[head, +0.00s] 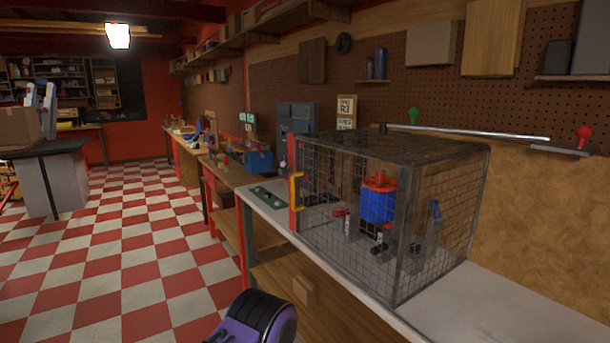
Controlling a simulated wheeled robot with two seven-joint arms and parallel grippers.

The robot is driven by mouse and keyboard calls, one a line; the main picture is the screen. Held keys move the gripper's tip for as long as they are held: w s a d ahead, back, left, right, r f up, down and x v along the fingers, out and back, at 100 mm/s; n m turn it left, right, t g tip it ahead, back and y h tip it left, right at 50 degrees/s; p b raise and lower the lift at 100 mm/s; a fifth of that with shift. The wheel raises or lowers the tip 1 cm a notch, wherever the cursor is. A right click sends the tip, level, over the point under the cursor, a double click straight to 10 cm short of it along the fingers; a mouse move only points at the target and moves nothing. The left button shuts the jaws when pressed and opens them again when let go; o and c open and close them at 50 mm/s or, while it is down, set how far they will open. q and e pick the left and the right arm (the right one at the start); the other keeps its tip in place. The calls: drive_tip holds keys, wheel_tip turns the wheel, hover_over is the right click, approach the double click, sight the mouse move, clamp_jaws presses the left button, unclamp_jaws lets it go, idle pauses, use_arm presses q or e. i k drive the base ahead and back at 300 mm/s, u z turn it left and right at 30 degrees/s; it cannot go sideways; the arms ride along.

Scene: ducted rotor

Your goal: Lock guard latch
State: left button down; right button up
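A wire-mesh guard cage (398,278) stands on the workbench right of centre. A yellow handle (298,192) is mounted at a red upright strip (292,222) on the cage's left edge. I cannot make out a separate latch or whether it is locked. A purple and black part of my own arm (262,318) shows at the bottom. Neither gripper is in view.
The white bench top (500,310) is bare right of the cage. A green board (270,197) lies left of it. A silver rod (470,131) runs behind and above the cage. The checkered floor (130,260) is open at left.

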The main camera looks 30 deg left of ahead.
sight(281, 170)
drive_tip(key=u, duration=1)
drive_tip(key=k, duration=1.25)
drive_tip(key=u, duration=1.3)
drive_tip(key=i, duration=3.3)
drive_tip(key=z, duration=0.8)
drive_tip(key=i, duration=1)
drive_tip(key=z, duration=1.55)
drive_tip(key=i, duration=0.95)
drive_tip(key=z, duration=0.85)
